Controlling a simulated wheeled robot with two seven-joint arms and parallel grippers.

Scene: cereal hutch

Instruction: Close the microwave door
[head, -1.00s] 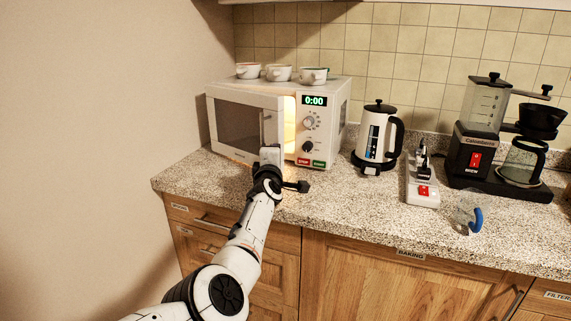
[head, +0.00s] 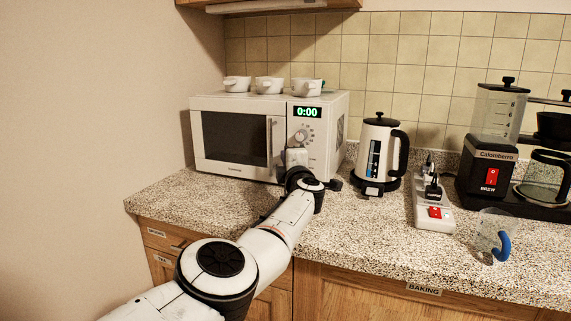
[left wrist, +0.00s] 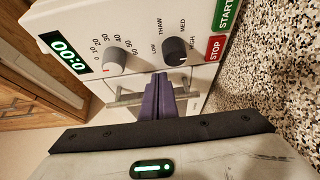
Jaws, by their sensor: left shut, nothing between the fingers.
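The white microwave (head: 318,146) stands on the counter at the left, its display reading 0:00. Its dark-windowed door (head: 232,138) looks flush with the front, with no lit gap visible. The door's vertical handle (head: 270,138) is near the control panel. My left gripper (head: 296,158) is at the lower front of the microwave, beside the handle. In the left wrist view, its dark fingers (left wrist: 165,97) are together and empty, close to the metal handle (left wrist: 130,99) and below the dials. Whether they touch it I cannot tell. My right gripper is not in view.
Several white cups (head: 270,86) sit on the microwave. To the right are a white kettle (head: 378,150), a power strip (head: 434,205), a clear mug (head: 492,234) and a coffee machine (head: 492,160). The speckled counter (head: 360,235) is clear in front.

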